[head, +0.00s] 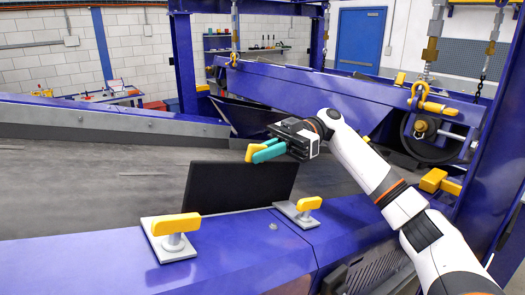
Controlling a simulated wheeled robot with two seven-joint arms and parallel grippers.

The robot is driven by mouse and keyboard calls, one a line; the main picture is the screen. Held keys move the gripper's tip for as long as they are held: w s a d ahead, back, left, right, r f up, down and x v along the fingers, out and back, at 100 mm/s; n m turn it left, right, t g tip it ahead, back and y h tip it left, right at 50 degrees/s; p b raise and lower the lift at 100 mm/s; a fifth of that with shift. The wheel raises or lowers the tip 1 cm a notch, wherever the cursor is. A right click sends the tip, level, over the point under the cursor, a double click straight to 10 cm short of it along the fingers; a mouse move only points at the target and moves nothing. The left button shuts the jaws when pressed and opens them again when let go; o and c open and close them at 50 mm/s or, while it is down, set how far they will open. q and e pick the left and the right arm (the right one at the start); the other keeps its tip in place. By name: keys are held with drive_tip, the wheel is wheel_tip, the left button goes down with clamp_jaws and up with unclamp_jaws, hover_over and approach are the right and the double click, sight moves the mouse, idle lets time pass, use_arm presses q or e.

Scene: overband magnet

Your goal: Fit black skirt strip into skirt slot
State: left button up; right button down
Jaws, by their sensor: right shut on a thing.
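The black skirt strip (240,188) is a flat dark panel, standing upright and slightly tilted along the near edge of the conveyor. A small yellow piece (250,153) shows at its top edge, beside my teal fingertips. My right gripper (267,151) comes in from the right and is shut at the strip's top edge, holding it there. The strip's lower edge meets the blue side rail (225,248) between two yellow-handled clamps, left (176,226) and right (308,204). The skirt slot itself cannot be made out, so whether the strip is inside it is unclear. My left gripper is out of view.
The grey conveyor belt (90,165) runs behind the strip. A blue overband magnet frame (330,92) hangs from chains above it, with a pulley (424,130) at right. A blue post stands at far right. The belt left of the strip is clear.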

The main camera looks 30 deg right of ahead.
sight(251, 147)
drive_tip(key=shift+r+p, duration=0.1)
drive_tip(key=shift+p, duration=0.3)
drive_tip(key=shift+s+a+f+b, duration=0.1)
drive_tip(key=shift+a+f+b, duration=0.4)
drive_tip(key=shift+f, duration=0.9)
drive_tip(key=shift+s+a+f+b, duration=0.1)
drive_tip(key=shift+a+f+b, duration=0.4)
drive_tip(key=shift+f, duration=0.85)
drive_tip(key=shift+a+f+b, duration=0.35)
drive_tip(key=shift+f+b, duration=0.25)
drive_tip(key=shift+f, duration=0.8)
drive_tip(key=c, duration=1.4)
unclamp_jaws()
drive_tip(key=shift+r, duration=0.35)
wheel_tip(251, 147, up, 8)
drive_tip(key=b, duration=0.3)
drive_tip(key=shift+r, duration=0.7)
